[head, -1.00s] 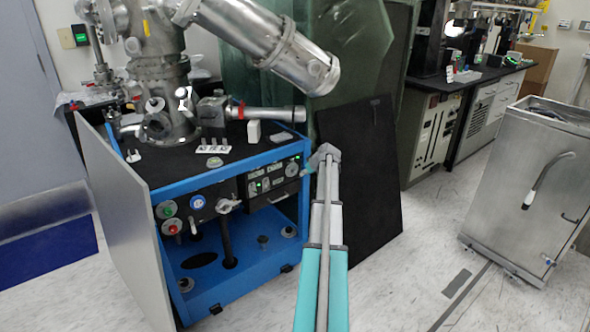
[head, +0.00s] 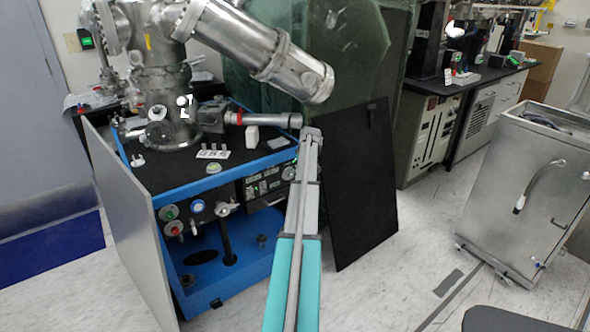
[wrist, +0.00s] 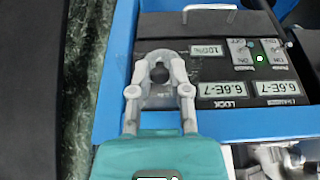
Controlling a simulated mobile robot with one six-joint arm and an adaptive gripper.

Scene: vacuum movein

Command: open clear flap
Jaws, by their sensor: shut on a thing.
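My gripper (wrist: 161,60) is closed around a dark round knob (wrist: 160,74) at the left end of the instrument panel in the wrist view. A see-through strip, which looks like the clear flap (wrist: 190,65), seems to lie over the panel there; its edges are hard to make out. In the head view my gripper (head: 312,133) is at the right front corner of the blue-framed cart (head: 233,177), and the knob and flap are hidden behind it. Displays reading 6.6E-7 (wrist: 221,90) and several small switches (wrist: 255,50) show beside the fingers.
A black panel (head: 357,190) leans close to the right of my arm. A grey side panel (head: 128,215) stands at the cart's left. Steel vacuum parts (head: 265,55) overhang the cart top.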

